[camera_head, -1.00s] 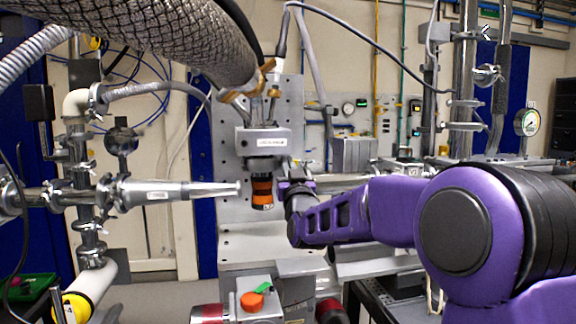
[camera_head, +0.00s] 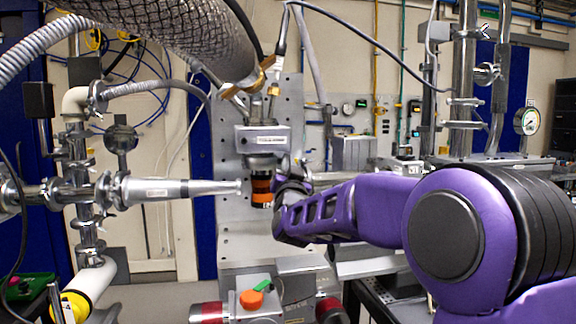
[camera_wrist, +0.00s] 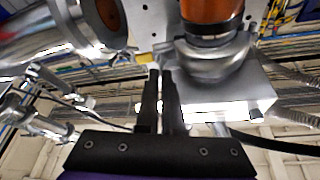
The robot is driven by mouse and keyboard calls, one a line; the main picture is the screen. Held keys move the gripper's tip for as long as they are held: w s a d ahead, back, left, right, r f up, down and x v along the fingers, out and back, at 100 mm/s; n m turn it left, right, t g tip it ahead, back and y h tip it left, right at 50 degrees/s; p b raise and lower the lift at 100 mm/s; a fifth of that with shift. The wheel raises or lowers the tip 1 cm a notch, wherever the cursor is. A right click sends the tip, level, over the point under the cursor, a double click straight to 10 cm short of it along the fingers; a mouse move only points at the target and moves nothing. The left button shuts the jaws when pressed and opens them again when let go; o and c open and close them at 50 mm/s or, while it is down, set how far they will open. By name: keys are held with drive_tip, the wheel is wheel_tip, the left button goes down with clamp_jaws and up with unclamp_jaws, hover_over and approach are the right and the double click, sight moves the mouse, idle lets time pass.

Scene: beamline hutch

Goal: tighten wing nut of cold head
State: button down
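The cold head shows as a grey box (camera_head: 263,140) with an orange and black cylinder (camera_head: 261,188) hanging below it. In the wrist view it appears inverted, with the orange cylinder (camera_wrist: 211,12) at the top and the pale box (camera_wrist: 235,95) below. A shiny metal clamp (camera_wrist: 215,60) rings the joint between them. My gripper (camera_head: 281,176) is at the right side of this joint. In the wrist view its two dark fingers (camera_wrist: 162,74) point up beside the clamp with a narrow gap. The wing nut is not clearly distinguishable; I cannot tell whether the fingers hold it.
A tapered metal nozzle (camera_head: 190,188) points at the cylinder from the left. A thick braided hose (camera_head: 185,35) hangs above. A perforated plate (camera_head: 229,165) stands behind. Below is a box with an orange knob (camera_head: 251,299). A pressure gauge (camera_head: 527,121) is far right.

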drive_tip(key=shift+w+d+f+m+g+h+p, duration=0.15)
drive_tip(key=shift+m+g+h+p, duration=0.75)
drive_tip(key=shift+m, duration=2.75)
drive_tip(key=shift+s+a+f+m+g+h+p, duration=0.15)
drive_tip(key=shift+m+g+h+p, duration=0.7)
drive_tip(key=shift+m, duration=2.75)
drive_tip(key=shift+w+d+f+m+g+h+p, duration=0.1)
drive_tip(key=shift+f+m+g+h+p, duration=0.2)
drive_tip(key=shift+m+g+p, duration=2.2)
drive_tip(key=shift+m+t+b, duration=1.05)
drive_tip(key=shift+m+b, duration=0.1)
drive_tip(key=shift+m, duration=0.1)
drive_tip(key=c, duration=1.3)
unclamp_jaws()
drive_tip(key=shift+r, duration=0.1)
drive_tip(key=shift+r, duration=0.1)
drive_tip(key=shift+s, duration=0.2)
